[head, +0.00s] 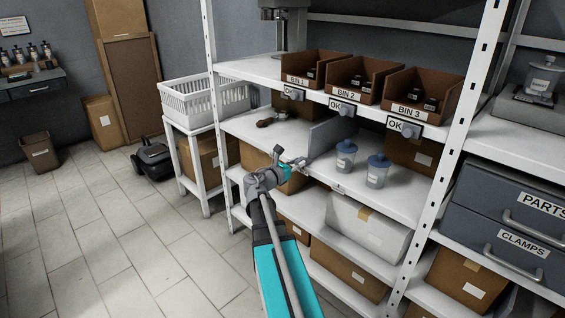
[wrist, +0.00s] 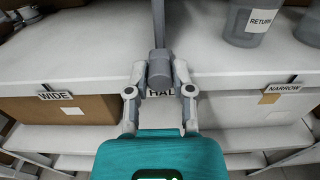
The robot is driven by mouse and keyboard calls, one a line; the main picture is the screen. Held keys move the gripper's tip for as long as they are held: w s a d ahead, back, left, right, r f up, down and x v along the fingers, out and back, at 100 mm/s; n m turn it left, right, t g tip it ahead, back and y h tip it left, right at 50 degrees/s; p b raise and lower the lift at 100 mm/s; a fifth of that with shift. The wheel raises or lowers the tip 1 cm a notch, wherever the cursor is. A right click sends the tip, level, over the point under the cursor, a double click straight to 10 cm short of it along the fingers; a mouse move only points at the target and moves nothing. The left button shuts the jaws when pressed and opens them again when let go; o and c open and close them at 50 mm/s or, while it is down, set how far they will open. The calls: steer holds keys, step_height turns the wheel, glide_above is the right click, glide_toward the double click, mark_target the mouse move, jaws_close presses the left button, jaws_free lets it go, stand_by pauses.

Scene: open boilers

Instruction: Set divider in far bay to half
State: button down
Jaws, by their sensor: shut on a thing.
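The divider (head: 332,132) is a grey upright panel on the middle shelf of the white rack. My gripper (head: 298,163) is at the divider's front end. In the wrist view the fingers (wrist: 160,88) are shut around the grip. The HALF label (wrist: 161,92) is right behind the fingers and partly hidden. The WIDE label (wrist: 56,95) is to the left, the NARROW label (wrist: 284,88) to the right.
Two blue-lidded jars (head: 346,158) (head: 377,172) stand on the shelf right of the divider; one is marked RETURN (wrist: 245,22). A dark tool (head: 272,119) lies to the left. Brown bins (head: 316,67) stand on the shelf above. A rack post (head: 216,100) stands left.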

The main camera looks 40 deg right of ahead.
steer(key=shift+s+d, duration=0.25)
steer(key=shift+s, duration=0.2)
steer(key=shift+c, duration=2.4)
jaws_free()
steer(key=shift+w+a, duration=0.1)
steer(key=shift+a, duration=0.15)
steer(key=a, duration=1.1)
steer(key=shift+s+a, duration=0.3)
steer(key=shift+a, duration=0.05)
